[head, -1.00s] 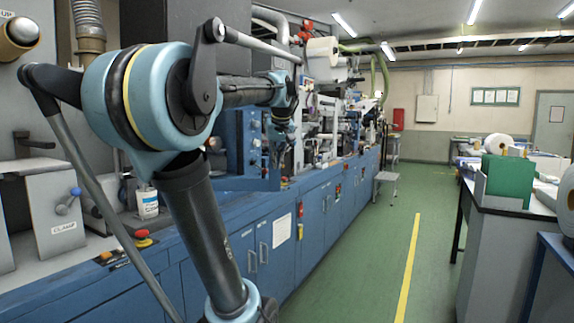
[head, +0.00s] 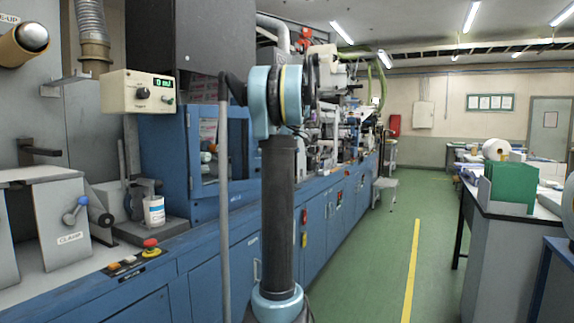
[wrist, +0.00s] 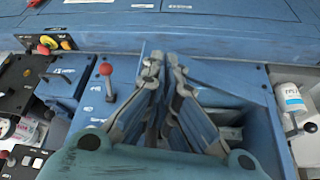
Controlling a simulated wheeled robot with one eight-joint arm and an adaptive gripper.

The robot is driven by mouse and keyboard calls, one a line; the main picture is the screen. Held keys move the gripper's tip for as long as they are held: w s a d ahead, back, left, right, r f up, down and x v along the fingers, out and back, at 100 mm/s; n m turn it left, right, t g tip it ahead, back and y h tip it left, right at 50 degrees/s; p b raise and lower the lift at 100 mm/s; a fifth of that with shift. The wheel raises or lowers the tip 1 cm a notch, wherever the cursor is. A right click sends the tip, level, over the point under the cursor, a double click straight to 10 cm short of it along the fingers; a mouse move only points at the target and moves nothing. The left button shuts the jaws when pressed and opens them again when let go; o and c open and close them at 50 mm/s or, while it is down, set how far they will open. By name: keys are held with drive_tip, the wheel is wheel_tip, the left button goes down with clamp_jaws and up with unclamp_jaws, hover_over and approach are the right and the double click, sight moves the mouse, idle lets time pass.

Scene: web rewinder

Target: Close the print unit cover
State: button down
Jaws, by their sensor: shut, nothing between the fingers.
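In the head view, a blue-framed panel with a window (head: 208,150) stands upright on the blue machine, left of my arm; it looks like the print unit cover. I cannot tell whether it is fully shut.
A control box with a green display (head: 138,91) hangs left of the window. A white can (head: 154,211) and a red stop button (head: 150,243) are on the front ledge. A red-knobbed lever (wrist: 106,70) stands left of my fingers. The green aisle (head: 375,260) is clear.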

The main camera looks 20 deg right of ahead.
drive_tip(key=w+a+n+y, duration=0.1)
drive_tip(key=w+a+n, duration=0.1)
drive_tip(key=w, duration=0.6)
drive_tip(key=w+a+n+g, duration=0.1)
drive_tip(key=w+a+n, duration=0.2)
drive_tip(key=w, duration=0.5)
drive_tip(key=shift+w+g+y, duration=0.3)
drive_tip(key=shift+w+y, duration=0.05)
drive_tip(key=shift+y, duration=0.05)
